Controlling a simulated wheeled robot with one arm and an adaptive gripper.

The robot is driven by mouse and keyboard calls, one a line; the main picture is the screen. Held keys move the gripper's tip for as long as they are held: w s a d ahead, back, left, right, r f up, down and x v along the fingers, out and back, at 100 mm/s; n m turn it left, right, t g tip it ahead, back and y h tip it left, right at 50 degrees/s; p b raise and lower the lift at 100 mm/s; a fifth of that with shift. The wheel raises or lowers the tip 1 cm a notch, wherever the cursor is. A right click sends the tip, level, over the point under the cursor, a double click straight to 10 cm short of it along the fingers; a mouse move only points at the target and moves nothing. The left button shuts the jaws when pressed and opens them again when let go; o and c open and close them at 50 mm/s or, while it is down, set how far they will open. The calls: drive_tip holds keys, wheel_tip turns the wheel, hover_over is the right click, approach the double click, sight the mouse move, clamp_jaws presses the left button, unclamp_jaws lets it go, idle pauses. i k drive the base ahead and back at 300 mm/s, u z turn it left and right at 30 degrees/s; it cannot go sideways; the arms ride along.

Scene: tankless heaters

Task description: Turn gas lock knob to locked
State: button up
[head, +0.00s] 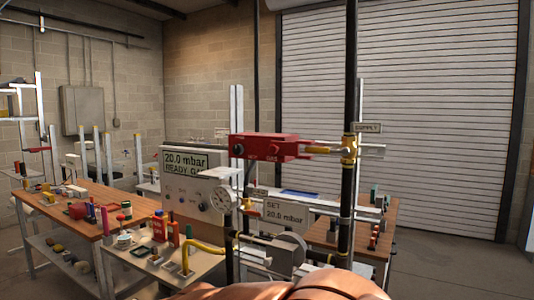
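A red box (270,147) marked "GAS" stands beside the black vertical pipe (349,90), near the picture's middle. A dark round knob (239,151) shows on its left part; I cannot tell its setting or whether it is the gas lock knob. A yellow and metal rod runs right from the box to a brass valve (349,148) on the pipe, below a "SUPPLY" tag (367,128). An orange-brown part of my arm fills the bottom middle. My gripper is not in view.
Behind the box, a panel (185,185) reads "20.0 mbar READY". A round gauge (223,202), yellow hose (205,247) and "SET 20.0 mbar" sign (285,212) sit lower down. Cluttered benches (65,212) stand left and right. Open floor shows at the right before the shutter (430,110).

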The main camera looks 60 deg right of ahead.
sight(238, 149)
drive_tip(key=z, duration=1.85)
